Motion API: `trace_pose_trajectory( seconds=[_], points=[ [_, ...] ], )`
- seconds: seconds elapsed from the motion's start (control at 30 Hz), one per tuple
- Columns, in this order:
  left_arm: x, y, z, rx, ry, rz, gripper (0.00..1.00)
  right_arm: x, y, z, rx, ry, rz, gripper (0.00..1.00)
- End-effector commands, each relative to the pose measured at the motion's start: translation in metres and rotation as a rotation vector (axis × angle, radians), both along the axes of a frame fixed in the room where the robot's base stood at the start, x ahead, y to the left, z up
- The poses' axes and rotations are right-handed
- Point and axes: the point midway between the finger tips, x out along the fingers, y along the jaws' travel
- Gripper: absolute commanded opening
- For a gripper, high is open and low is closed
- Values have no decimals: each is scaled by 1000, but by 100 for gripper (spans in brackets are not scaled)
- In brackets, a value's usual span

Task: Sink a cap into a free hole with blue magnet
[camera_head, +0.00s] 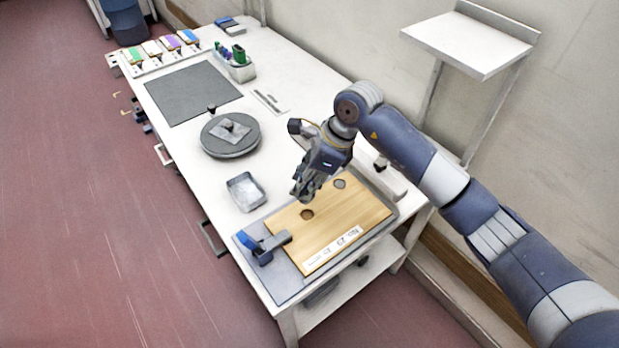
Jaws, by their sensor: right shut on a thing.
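A wooden board (338,222) lies on a grey plate (283,284) at the near end of the white table. Two round holes show in it: a darker front hole (307,214) and a greyer back hole (340,183). I cannot tell whether either holds a cap. My right gripper (303,194) points down just above the board, beside the front hole. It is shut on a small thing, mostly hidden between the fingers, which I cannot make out. A blue-handled grey block (262,246) sits at the board's left edge; I cannot tell whether it is the blue magnet. My left gripper is out of view.
A metal tray (246,191) stands left of the board, with a round grey turntable (231,136) behind it. Farther back are a dark mat (192,92), a bin of green-handled tools (237,66) and coloured boxes (160,47). A white shelf (470,44) stands at the right.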

Motion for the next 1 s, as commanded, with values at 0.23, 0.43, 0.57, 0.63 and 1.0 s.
trace_pose_trajectory(
  seconds=[0.23,0.43,0.57,0.63,1.0],
  points=[
    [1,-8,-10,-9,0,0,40,0,0,-21,1,3,-2,0],
    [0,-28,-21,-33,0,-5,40,0,-1,-43,0,1,-1,0],
    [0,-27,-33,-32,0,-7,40,1,-1,-54,1,-1,0,0],
    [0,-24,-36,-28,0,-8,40,1,-1,-57,1,-2,-1,0],
    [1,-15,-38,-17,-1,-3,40,0,-1,-59,0,-1,-1,0]
  ],
)
